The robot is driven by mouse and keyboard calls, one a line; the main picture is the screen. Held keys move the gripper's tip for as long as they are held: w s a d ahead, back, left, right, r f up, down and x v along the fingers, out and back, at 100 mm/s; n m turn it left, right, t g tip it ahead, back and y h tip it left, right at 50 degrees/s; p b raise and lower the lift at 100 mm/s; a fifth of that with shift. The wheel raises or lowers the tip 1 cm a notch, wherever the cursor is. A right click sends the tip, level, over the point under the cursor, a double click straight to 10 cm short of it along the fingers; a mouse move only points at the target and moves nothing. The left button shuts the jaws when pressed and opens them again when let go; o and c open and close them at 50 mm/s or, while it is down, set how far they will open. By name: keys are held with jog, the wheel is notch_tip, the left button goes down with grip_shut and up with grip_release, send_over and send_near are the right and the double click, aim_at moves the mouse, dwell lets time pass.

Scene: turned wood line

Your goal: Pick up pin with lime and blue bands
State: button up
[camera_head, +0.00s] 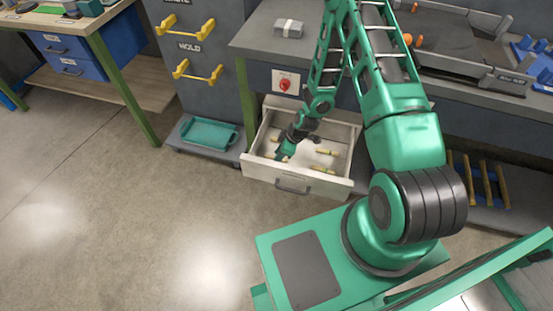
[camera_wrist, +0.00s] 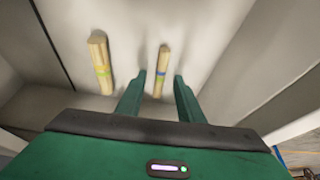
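In the wrist view, a pale wooden pin (camera_wrist: 162,62) with a blue band and what looks like a lime band lies on the drawer floor. It shows between the two fingers of my open gripper (camera_wrist: 158,78), and I cannot tell how far below the tips it is. A second wooden pin (camera_wrist: 99,55) with a yellowish-lime band lies to the left, outside the fingers. In the head view, my gripper (camera_head: 284,152) reaches down into the open drawer (camera_head: 298,184). Pins (camera_head: 326,152) lie to its right; their bands are too small to tell there.
The drawer walls stand close around my gripper. A teal tray (camera_head: 208,133) lies on a low shelf left of the drawer. Yellow handles (camera_head: 198,72) stick out from the grey cabinet. The bench top (camera_head: 262,32) is above the drawer. The concrete floor in front is clear.

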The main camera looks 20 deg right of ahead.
grip_shut()
dwell(0.4)
